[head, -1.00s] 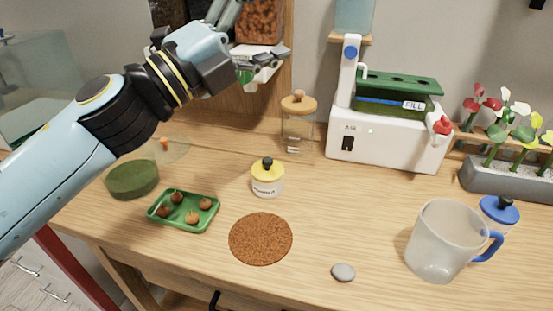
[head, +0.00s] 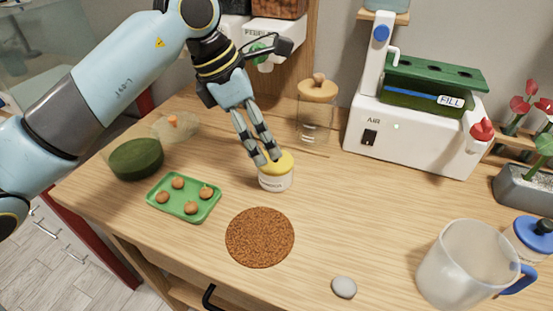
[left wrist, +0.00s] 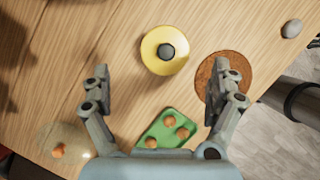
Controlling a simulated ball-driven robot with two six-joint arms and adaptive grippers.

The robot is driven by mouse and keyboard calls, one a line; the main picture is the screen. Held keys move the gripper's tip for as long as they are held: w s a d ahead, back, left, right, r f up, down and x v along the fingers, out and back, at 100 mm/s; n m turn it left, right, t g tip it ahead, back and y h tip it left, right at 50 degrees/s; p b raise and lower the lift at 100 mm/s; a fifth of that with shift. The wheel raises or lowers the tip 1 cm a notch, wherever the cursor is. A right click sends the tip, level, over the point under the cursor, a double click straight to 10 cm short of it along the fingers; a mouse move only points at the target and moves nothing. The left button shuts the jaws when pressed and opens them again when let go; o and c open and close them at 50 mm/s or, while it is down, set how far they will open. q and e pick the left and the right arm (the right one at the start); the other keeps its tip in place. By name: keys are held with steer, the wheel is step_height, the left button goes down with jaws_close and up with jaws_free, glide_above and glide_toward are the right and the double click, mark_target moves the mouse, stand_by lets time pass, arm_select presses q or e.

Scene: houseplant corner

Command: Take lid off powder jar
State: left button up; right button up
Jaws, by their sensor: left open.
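The powder jar (head: 275,182) is a small white pot with a dark label, standing upright on the wooden table. Its yellow lid (head: 284,162) is on it; the dark knob is hidden behind my fingers in the head view. In the left wrist view the lid (left wrist: 154,57) shows from above with its dark round knob (left wrist: 167,52). My left gripper (head: 267,160) points down over the jar in the head view. In the left wrist view its fingers (left wrist: 160,83) are spread wide and empty, with the lid ahead of and between them. My right gripper is not in view.
A round brown mat (head: 260,238) lies in front of the jar. A green tray (head: 160,205) with several small brown balls is to its left. A cork-topped glass jar (head: 313,120) stands behind. A clear pitcher (head: 465,265) and grey stone (head: 344,287) are at right.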

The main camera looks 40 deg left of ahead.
arm_select(q)
steer(key=x, duration=0.3)
steer(key=p+x, duration=0.1)
steer(key=x, duration=0.1)
steer(key=shift+s+d+f, duration=0.25)
steer(key=shift+f, duration=0.1)
steer(key=c, duration=1)
